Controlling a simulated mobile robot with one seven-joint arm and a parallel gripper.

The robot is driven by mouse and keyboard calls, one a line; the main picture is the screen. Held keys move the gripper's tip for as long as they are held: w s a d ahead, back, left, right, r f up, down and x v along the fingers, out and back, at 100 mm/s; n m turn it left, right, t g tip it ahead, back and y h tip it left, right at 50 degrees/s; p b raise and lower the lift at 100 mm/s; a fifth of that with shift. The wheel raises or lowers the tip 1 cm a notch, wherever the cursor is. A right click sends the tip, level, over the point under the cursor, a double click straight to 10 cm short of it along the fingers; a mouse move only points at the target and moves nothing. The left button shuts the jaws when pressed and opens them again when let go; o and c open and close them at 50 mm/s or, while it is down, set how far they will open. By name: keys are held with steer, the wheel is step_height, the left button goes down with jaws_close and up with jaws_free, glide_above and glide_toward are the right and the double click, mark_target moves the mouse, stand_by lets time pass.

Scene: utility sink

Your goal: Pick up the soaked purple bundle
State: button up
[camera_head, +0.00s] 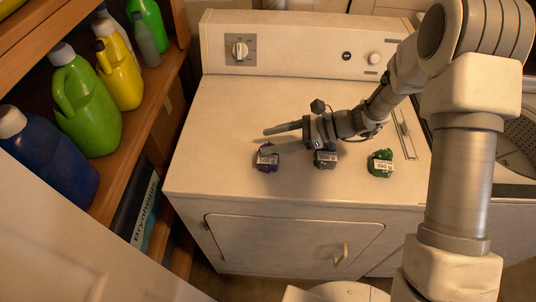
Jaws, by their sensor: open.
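The purple bundle (267,163) with a white label lies on the white machine's top, near its front edge. My gripper (275,140) is open, with its fingers pointing left. One finger passes over or just behind the purple bundle's top, and the other is farther back. Whether the near finger touches the bundle I cannot tell. Nothing is seen between the fingers.
A dark grey labelled bundle (326,161) lies just under my wrist, and a green labelled bundle (382,164) lies to its right. The machine's top (225,120) is bare at the left. A wooden shelf with several bottles (87,105) stands at the left.

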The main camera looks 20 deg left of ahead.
steer(key=x, duration=0.4)
steer(key=shift+s+a+f, duration=0.1)
steer(key=shift+a+f, duration=0.15)
steer(key=shift+f, duration=0.1)
jaws_close()
steer(key=shift+r, duration=0.1)
stand_by(1.0)
